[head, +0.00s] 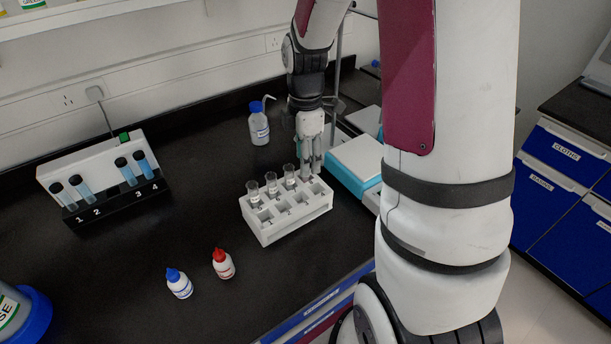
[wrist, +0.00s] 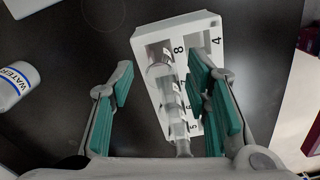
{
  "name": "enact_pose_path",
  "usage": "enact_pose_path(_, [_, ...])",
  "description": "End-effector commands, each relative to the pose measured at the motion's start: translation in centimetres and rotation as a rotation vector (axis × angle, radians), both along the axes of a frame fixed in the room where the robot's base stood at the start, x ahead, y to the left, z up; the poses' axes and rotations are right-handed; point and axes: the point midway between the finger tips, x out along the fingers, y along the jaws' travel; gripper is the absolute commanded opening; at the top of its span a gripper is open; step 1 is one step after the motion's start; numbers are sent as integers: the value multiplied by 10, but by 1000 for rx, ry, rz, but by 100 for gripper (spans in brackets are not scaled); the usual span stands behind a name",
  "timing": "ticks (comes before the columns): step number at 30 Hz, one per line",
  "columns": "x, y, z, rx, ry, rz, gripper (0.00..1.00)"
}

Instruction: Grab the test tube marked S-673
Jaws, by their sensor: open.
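A white rack (head: 287,222) stands on the black bench in the head view, with several clear test tubes (head: 271,188) upright in its back row. Their labels are too small to read, so I cannot tell which one is S-673. My gripper (head: 312,165) points down at the rack's back right end and partly hides that area. In the wrist view the rack (wrist: 148,42) shows numbers such as 8 and 4 by its slots. My gripper (wrist: 163,82) is open, its green pads on either side of a line of tubes (wrist: 172,95), with nothing held.
A white and teal device (head: 355,163) stands close right of the rack. A wash bottle (head: 259,128) stands behind. A rack with blue-filled tubes (head: 105,190) is at left. Blue-capped (head: 179,285) and red-capped (head: 223,265) bottles stand in front. Bench left of the rack is clear.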

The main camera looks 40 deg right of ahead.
Motion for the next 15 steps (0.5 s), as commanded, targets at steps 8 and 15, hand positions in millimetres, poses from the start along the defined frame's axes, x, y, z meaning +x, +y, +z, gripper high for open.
enact_pose_path(8, [0,0,-24,0,1,0,44])
enact_pose_path(15, [0,0,-24,0,0,0,32])
